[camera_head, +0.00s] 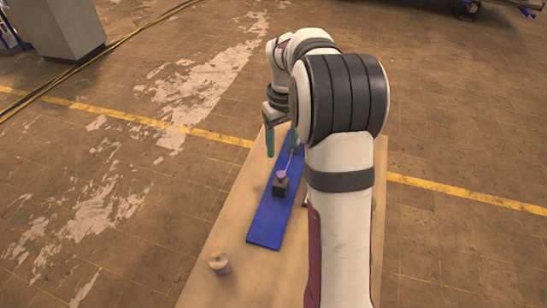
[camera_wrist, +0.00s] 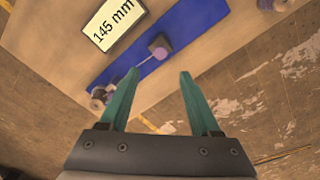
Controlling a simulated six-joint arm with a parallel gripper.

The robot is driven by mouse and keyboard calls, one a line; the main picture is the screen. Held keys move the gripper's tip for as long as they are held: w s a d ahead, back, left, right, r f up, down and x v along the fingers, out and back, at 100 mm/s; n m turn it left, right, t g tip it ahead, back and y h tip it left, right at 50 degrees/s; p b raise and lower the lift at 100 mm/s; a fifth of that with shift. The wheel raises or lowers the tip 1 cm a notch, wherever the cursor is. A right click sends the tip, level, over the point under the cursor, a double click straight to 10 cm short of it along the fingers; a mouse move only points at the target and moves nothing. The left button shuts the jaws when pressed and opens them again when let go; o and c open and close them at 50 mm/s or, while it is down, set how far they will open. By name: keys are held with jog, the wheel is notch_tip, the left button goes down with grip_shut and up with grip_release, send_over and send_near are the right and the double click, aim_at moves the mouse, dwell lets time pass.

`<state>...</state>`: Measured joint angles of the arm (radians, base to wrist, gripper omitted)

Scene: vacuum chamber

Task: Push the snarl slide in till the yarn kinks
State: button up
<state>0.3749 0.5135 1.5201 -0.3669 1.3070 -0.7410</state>
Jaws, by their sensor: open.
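A long blue board (camera_head: 266,228) lies on the table, and it also shows in the wrist view (camera_wrist: 196,27). A dark block (camera_head: 279,190) with a purple top stands on it; the same block (camera_wrist: 157,41) is ahead of my fingers in the wrist view. A thin pale purple yarn (camera_wrist: 146,61) runs from the block toward purple and grey round parts (camera_wrist: 100,94), partly hidden by my left finger. My gripper (camera_head: 281,152) is open and empty, teal fingers apart, over the far part of the board; its fingers (camera_wrist: 159,73) touch nothing I can make out. I cannot tell which part is the slide.
A display reading "145 mm" (camera_wrist: 114,24) sits beside the board. A pale spool (camera_head: 219,264) stands on the near left of the wooden table (camera_head: 215,288). My arm hides much of the table's right side. Open tiled floor surrounds the table.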

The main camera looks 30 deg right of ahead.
aim_at(281, 174)
notch_tip(281, 174, down, 10)
jog(key=shift+f, duration=0.15)
grip_shut()
dwell(0.3)
dwell(1.1)
